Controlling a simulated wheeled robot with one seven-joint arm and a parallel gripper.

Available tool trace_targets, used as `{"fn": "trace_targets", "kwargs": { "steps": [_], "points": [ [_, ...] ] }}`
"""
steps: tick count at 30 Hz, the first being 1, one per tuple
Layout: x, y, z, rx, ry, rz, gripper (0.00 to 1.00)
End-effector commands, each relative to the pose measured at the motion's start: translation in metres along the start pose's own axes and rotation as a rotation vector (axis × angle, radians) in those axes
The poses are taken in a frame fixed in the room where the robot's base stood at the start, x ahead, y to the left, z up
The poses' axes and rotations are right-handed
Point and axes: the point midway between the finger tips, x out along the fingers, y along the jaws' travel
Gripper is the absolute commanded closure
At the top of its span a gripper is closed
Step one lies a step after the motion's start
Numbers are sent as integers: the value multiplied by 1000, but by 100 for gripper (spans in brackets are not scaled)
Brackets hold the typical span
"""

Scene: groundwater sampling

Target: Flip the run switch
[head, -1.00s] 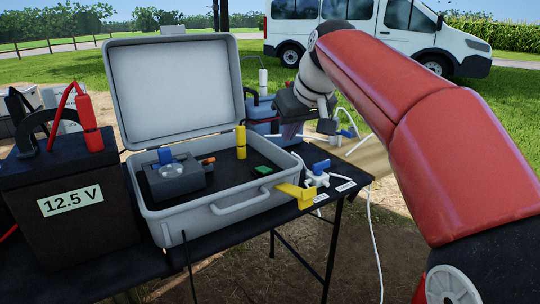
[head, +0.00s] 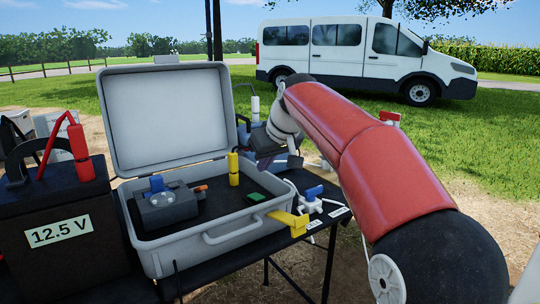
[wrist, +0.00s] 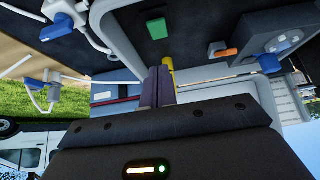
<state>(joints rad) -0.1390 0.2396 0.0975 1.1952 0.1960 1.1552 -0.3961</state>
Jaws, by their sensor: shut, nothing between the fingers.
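The open grey case (head: 218,240) stands on the black table and holds a grey control box (head: 167,207). The box carries a round dial, a blue part (head: 157,184) and an orange lever-like part (head: 200,188). A green block (head: 255,197) lies on the case's dark floor. I cannot tell which part is the run switch. My gripper (wrist: 160,86) is shut and empty, its two dark fingers together. In the head view it is behind the case's far right corner, its fingertips not clear. In the wrist view the green block (wrist: 133,48) and orange part (wrist: 224,52) are beyond the fingers.
The raised lid (head: 165,115) stands at the back. A yellow cylinder (head: 233,168) stands upright by the case's far side. A yellow clip (head: 290,222) and a blue-handled valve (head: 312,195) with white tubing are at the right. A 12.5 V battery (head: 62,225) is at the left.

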Motion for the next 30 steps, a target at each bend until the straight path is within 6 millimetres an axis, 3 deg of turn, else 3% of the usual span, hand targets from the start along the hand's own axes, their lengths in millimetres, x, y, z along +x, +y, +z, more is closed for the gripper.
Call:
{"fn": "trace_targets", "kwargs": {
  "steps": [6,10,30],
  "points": [
    [46,0,2,0,-3,-1,100],
    [58,0,18,1,-1,0,100],
    [72,0,32,1,15,1,100]
  ]
}}
